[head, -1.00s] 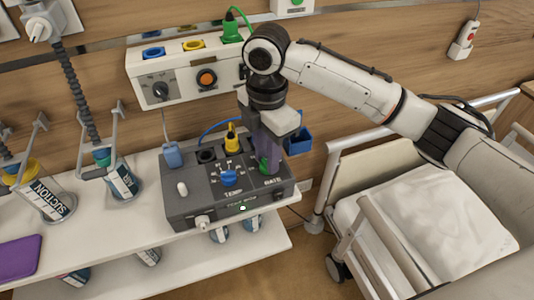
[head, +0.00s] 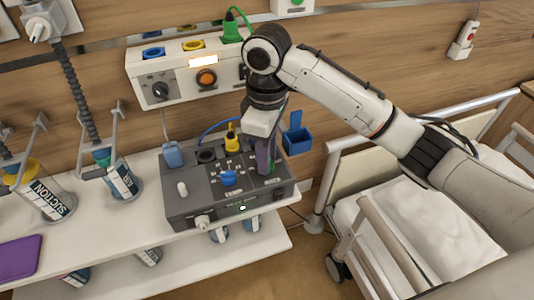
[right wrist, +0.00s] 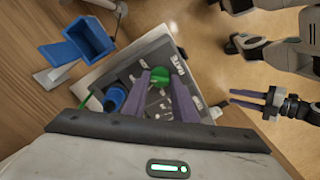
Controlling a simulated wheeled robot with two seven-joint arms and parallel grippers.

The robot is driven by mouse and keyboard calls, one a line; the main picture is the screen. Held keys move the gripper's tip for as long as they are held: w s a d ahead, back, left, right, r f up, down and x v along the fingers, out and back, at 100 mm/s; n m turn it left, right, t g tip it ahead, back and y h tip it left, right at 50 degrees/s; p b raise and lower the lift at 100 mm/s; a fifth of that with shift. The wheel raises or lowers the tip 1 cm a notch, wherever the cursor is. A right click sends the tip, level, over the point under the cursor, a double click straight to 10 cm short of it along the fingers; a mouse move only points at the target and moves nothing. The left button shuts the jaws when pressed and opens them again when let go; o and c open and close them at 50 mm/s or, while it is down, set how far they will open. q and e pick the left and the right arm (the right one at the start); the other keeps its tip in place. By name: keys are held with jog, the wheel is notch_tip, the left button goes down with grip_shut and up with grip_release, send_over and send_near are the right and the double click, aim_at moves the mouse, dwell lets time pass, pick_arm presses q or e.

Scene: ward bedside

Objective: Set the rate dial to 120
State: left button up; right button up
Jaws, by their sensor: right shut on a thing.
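The rate dial (right wrist: 160,76) is a green knob beside the RATE label on a dark grey control box (head: 200,212). In the right wrist view it sits between the purple fingertips of my right gripper (right wrist: 162,84). In the head view my right gripper (head: 267,166) reaches down onto the box's right side, shut on the dial, and mostly hides it. I cannot read the dial's setting. My left gripper (right wrist: 246,98) shows at the right of the right wrist view, empty, its two fingers apart, away from the box.
A blue dial (head: 229,178) and a white switch (head: 182,188) share the box. A yellow plug (head: 232,140) stands behind. A blue bin (head: 297,140) hangs on the wall. Suction jars (head: 45,200) stand left on the shelf. The bed (head: 420,225) is at right.

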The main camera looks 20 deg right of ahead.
jog(key=m, duration=0.5)
jog(key=shift+r+m, duration=0.1)
jog(key=shift+m, duration=0.2)
dwell(0.4)
jog(key=o, duration=1)
jog(key=shift+o, duration=0.2)
notch_tip(320, 180, up, 10)
jog(key=shift+r, duration=0.1)
